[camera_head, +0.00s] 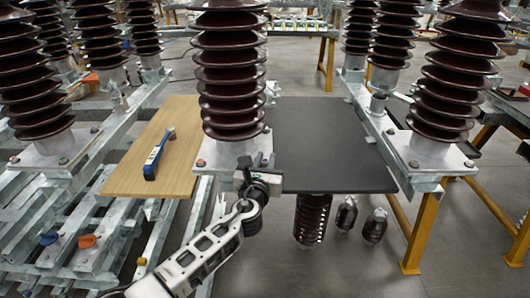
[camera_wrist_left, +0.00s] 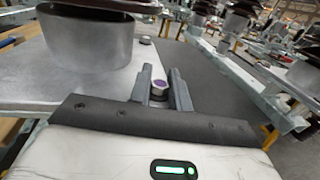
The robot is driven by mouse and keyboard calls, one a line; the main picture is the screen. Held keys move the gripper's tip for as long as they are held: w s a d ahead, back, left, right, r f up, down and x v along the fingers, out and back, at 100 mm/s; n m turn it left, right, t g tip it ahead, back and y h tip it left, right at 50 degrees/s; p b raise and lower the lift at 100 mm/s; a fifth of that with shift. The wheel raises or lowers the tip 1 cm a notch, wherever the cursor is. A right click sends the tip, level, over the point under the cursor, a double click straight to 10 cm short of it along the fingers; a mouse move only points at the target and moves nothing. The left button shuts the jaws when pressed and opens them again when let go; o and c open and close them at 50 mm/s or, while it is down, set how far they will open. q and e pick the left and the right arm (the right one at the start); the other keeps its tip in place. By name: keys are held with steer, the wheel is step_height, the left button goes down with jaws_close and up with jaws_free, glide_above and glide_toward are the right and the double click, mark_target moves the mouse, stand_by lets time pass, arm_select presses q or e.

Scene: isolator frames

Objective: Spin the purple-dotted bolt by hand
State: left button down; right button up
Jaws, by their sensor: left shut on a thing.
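The purple-dotted bolt (camera_wrist_left: 160,86) shows in the left wrist view, with a hexagonal head and a purple mark on top. It stands at the edge of the grey metal base plate (camera_wrist_left: 95,82) under the middle insulator. My left gripper (camera_wrist_left: 162,80) has its two fingers on either side of the bolt head and is shut on it. In the head view my left gripper (camera_head: 258,172) is at the front right corner of that plate and hides the bolt. My right gripper is not in view.
The middle brown ribbed insulator (camera_head: 232,75) rises just behind the gripper. A wooden board (camera_head: 150,170) holds a blue torque wrench (camera_head: 158,155) to the left. A black board (camera_head: 325,145) lies clear to the right. More insulators and galvanised beams stand on both sides.

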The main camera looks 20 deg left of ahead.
arm_select(q)
steer(key=shift+m+h, duration=1.3)
steer(key=shift+h, duration=0.7)
steer(key=shift+h, duration=0.3)
steer(key=c, duration=1.3)
jaws_free()
steer(key=shift+c, duration=0.2)
steer(key=shift+s, duration=0.1)
steer(key=s+a, duration=0.2)
steer(key=s, duration=1.3)
steer(key=shift+s+a, duration=0.25)
